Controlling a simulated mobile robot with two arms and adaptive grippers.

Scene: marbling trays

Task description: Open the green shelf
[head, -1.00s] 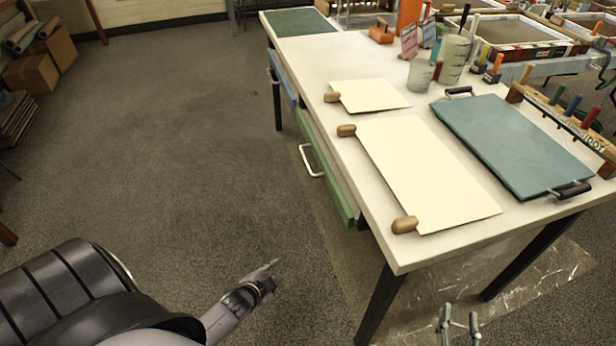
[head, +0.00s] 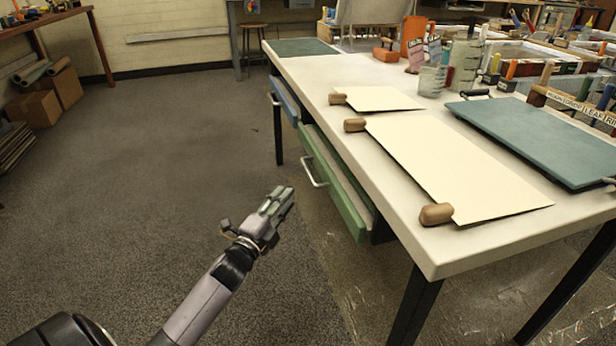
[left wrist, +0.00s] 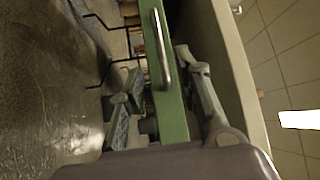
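The green shelf (head: 332,186) is a drawer with a green front and a silver bar handle (head: 312,170), under the near left edge of the table. Its front stands a little out from the table side, and a strip shows behind it. My left gripper (head: 283,202) is in front of the drawer, to the left of its near end, apart from the handle. In the left wrist view the left gripper (left wrist: 160,100) is open and empty. The handle (left wrist: 162,48) on the green front (left wrist: 168,110) lies ahead, beyond the fingertips. My right gripper is out of view.
The white table (head: 400,190) bears cream sheets (head: 450,165) with wooden knobs and a teal board (head: 540,140). A blue drawer (head: 284,100) is farther along the same side. Table legs (head: 415,308) stand nearby. The floor to the left is clear.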

